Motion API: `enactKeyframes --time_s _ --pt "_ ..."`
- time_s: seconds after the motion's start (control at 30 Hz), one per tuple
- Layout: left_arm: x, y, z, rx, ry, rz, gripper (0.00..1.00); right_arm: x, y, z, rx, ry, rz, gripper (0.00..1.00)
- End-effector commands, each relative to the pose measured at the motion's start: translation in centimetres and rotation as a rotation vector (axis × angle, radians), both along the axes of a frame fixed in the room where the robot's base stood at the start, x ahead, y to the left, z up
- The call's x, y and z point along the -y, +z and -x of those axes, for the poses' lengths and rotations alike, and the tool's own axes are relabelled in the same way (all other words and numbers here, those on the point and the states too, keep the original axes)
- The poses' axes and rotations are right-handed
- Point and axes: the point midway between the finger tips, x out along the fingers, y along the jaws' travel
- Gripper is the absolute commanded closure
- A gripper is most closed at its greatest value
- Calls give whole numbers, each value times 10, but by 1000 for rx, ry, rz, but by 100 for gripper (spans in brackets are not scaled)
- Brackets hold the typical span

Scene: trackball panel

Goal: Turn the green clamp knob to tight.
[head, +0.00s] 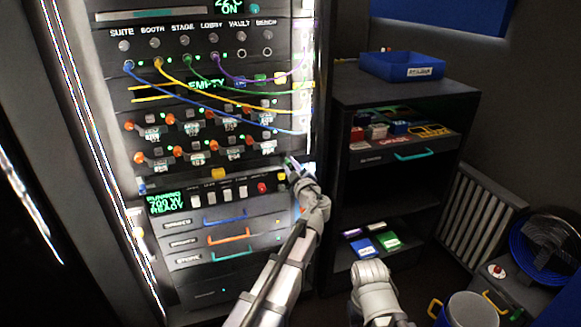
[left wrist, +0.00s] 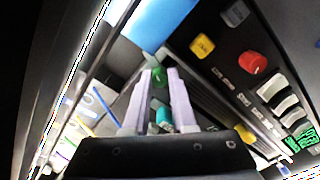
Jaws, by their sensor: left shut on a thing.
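The green clamp knob (left wrist: 158,77) shows in the left wrist view between the tips of my left gripper (left wrist: 162,72). The two pale fingers are shut on it. In the head view my left gripper (head: 291,163) is at the right edge of the rack, beside the row of buttons. The knob is too small and covered there to make out, and I cannot tell its turn position. A teal piece (left wrist: 164,116) shows between the fingers, nearer the palm. A grey link of my right arm shows at the bottom of the head view, but its fingers do not.
The rack's button strip (head: 243,190) with a red button (head: 262,187) lies left of the gripper. Patch cables cross the panel above it. A dark shelf unit (head: 400,95) with a blue tray (head: 402,66) stands to the right. A fan (head: 545,245) is at far right.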

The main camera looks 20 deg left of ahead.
Motion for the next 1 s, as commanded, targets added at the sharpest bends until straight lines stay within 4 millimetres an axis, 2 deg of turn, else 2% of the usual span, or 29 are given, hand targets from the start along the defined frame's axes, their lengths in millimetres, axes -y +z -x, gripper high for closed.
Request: enactKeyframes --time_s 0.47,1.0 --pt "0 0 0 -41 1 -61 100 0 0 0 0 0 0 50" --pt "0 0 0 -304 1 -450 100 0 0 0 0 0 0 50"
